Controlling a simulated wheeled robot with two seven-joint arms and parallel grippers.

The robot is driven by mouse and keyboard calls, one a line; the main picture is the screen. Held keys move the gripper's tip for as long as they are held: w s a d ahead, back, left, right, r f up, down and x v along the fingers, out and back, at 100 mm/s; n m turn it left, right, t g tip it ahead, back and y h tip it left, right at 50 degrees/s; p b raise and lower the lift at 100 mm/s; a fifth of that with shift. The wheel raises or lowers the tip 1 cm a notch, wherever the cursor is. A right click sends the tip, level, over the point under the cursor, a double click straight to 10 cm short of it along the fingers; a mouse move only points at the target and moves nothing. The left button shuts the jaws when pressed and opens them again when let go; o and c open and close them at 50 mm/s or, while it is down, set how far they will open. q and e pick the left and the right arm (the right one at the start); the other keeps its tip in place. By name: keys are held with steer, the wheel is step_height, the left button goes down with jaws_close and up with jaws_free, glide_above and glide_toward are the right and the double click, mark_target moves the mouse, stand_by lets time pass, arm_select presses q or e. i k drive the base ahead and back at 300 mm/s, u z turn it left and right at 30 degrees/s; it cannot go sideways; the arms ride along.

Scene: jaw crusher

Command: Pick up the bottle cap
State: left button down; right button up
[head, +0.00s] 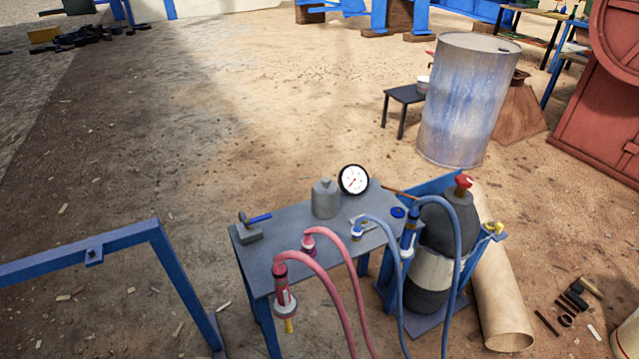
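A small blue round piece (398,212) that looks like a cap lies near the right end of the grey table (285,222). I cannot tell for certain that it is the bottle cap. A grey bottle-shaped container (326,200) with a narrower top stands upright near the table's back edge. A dark gas cylinder (447,230) with a red top (463,181) stands just right of the table. Neither of my grippers shows in the head view.
A blue frame (80,260) stands left. A drum (465,100) stands behind; the floor at back left is mostly open.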

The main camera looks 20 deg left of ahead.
mark_target(325, 193)
steer(key=u, duration=0.65)
steer(key=i, duration=0.6)
steer(key=u, duration=0.75)
